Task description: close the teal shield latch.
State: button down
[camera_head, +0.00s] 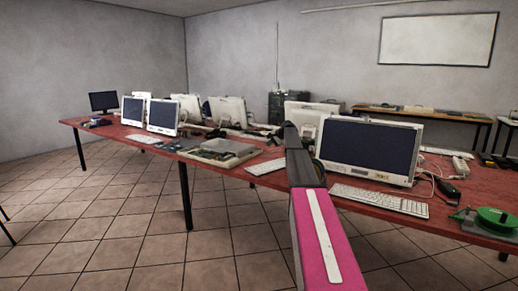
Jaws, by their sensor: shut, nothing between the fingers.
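I cannot make out a teal shield latch for certain. A round green piece (496,217) sits on a flat dull-green base at the right edge of the red table, partly cut off by the frame. I cannot tell whether a latch is on it. My pink arm with a white stripe rises from the bottom centre. It ends in a dark narrow part, my gripper (290,131), in front of the monitors and well left of the green piece. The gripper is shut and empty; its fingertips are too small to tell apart.
The long red table (235,178) carries a large white monitor (369,149), a keyboard (380,199), a dark mouse-like item (447,189) and a grey tray (218,152). Several more monitors stand at the left. The tiled floor (120,225) at the left front is clear.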

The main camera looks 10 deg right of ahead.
send_near(253, 155)
jog(key=w+f, duration=0.2)
jog(key=f, duration=0.1)
jog(key=shift+a+f, duration=0.15)
jog(key=shift+a, duration=0.1)
jog(key=w+a, duration=0.2)
jog(key=shift+w+a+f, duration=0.1)
jog(key=shift+w+a, duration=0.15)
jog(key=shift+w, duration=0.1)
jog(key=shift+w+a, duration=0.2)
jog(key=shift+w+a, duration=0.75)
jog(key=shift+s, duration=0.1)
